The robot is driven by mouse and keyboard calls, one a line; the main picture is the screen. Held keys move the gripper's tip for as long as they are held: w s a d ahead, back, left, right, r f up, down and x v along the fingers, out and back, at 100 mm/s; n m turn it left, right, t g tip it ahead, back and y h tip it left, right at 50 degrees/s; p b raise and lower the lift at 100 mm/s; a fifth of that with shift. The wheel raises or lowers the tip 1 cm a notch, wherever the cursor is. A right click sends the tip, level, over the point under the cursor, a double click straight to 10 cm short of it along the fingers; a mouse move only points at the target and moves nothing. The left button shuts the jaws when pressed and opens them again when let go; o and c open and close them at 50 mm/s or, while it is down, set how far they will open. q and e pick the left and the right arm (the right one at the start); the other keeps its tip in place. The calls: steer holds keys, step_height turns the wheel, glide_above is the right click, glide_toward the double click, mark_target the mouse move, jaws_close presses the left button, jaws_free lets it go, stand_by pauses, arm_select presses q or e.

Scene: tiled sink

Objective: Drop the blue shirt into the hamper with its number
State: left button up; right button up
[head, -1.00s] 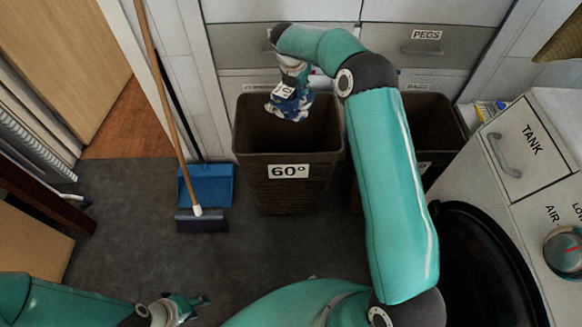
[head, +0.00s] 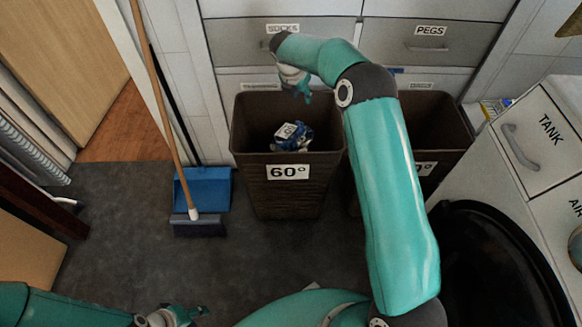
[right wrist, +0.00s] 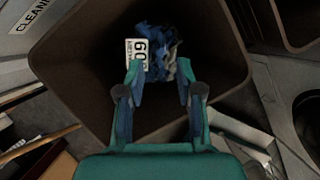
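The blue shirt (head: 291,137) is a crumpled blue bundle with a white number tag. It is inside the brown hamper (head: 289,194) labelled 60°, below the rim. In the right wrist view the shirt (right wrist: 162,46) lies beyond my fingers, and its tag reads 60. My right gripper (head: 303,97) is above that hamper's opening; in the right wrist view (right wrist: 158,75) its fingers are apart with nothing between them. My left gripper (head: 186,314) is low at the bottom left, away from the hampers, and its fingers are too small to judge.
A second brown hamper (head: 440,125) stands to the right, partly behind my right arm; its label is partly hidden. A broom (head: 166,110) and blue dustpan (head: 207,188) stand left of the hampers. A white TANK cabinet (head: 541,135) is at the right. Drawers line the back.

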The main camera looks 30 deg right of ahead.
stand_by(0.3)
steer(key=v, duration=1.1)
steer(key=shift+a+r, duration=0.2)
steer(key=shift+r, duration=0.15)
steer(key=shift+s, duration=0.1)
